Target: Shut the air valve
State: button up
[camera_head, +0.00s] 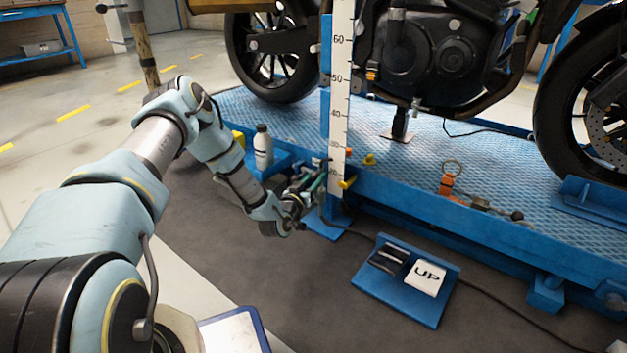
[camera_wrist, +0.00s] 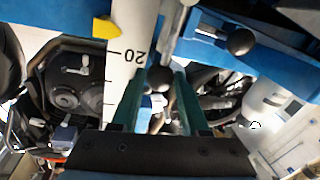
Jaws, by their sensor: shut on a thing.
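My gripper (camera_head: 316,181) is at the front edge of the blue lift, just left of the white scale post. In the wrist view, its green fingers (camera_wrist: 160,88) stand either side of a black ball knob (camera_wrist: 160,78) on a metal lever (camera_wrist: 176,22), closed on it. The lever rises from the knob toward the blue frame. A second black ball knob (camera_wrist: 240,42) is to the right, clear of the fingers. I cannot tell from any label which fitting is the air valve. The fingers and wrist partly hide the lever in the head view.
The scale post (camera_head: 340,95) stands close beside my gripper. Yellow fittings (camera_head: 347,183) are just right of it. A white bottle (camera_head: 263,147) stands in a blue holder to the left. A pedal plate marked UP (camera_head: 427,279) lies on the floor. A motorcycle (camera_head: 440,55) stands on the lift.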

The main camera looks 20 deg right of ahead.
grip_shut()
dwell(0.8)
